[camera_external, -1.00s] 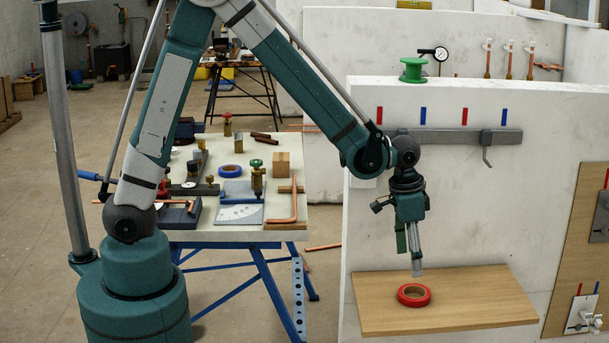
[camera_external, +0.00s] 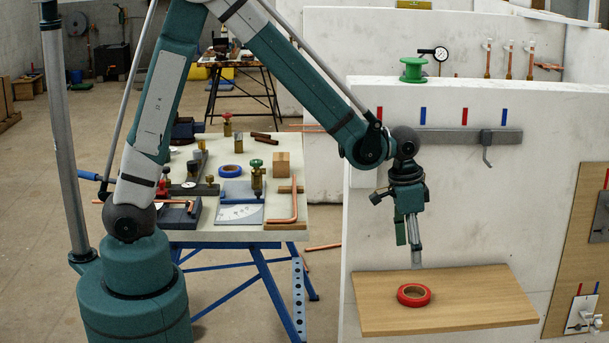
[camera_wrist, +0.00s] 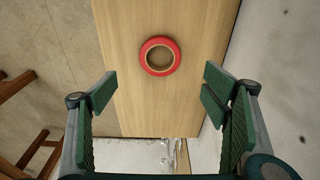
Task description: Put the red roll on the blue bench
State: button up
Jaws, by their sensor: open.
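The red roll (camera_external: 414,295), a ring of red tape with a tan core, lies flat on a wooden shelf (camera_external: 480,300) at the lower right of the external view. It also shows in the wrist view (camera_wrist: 160,56), near the top centre. My gripper (camera_external: 411,255) points down above the shelf, over the roll and apart from it. In the wrist view its two green-padded fingers (camera_wrist: 158,95) are wide apart with nothing between them. The blue bench, a pale top (camera_external: 225,232) on blue legs (camera_external: 268,290), stands left of the shelf, partly behind my arm.
The bench top holds a blue roll (camera_external: 230,171), brass valves, a wooden block (camera_external: 282,163), a copper pipe (camera_external: 290,208) and other items. A white wall panel (camera_external: 560,240) stands behind the shelf. A metal rail (camera_external: 450,138) with a hook is above it.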

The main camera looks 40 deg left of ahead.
jog(key=b, duration=0.1)
send_near(414, 287)
jog(key=shift+s+d+f, duration=0.1)
jog(key=shift+s+d, duration=0.4)
jog(key=shift+s, duration=0.15)
jog(key=shift+s+d+f, duration=0.1)
jog(key=shift+s+d, duration=0.35)
jog(key=shift+s, duration=0.25)
jog(key=shift+w+d+f+b, duration=0.15)
jog(key=shift+f+b, duration=0.15)
jog(key=shift+f, duration=0.95)
jog(key=shift+f, duration=0.15)
jog(key=shift+w+d+f+b, duration=0.15)
jog(key=shift+w+f+b, duration=0.1)
jog(key=shift+f, duration=0.95)
jog(key=shift+w+d+f+b, duration=0.1)
jog(key=shift+f+b, duration=0.15)
jog(key=shift+f, duration=0.95)
jog(key=shift+c, duration=0.6)
jog(key=c, duration=0.9)
jog(key=shift+r, duration=0.1)
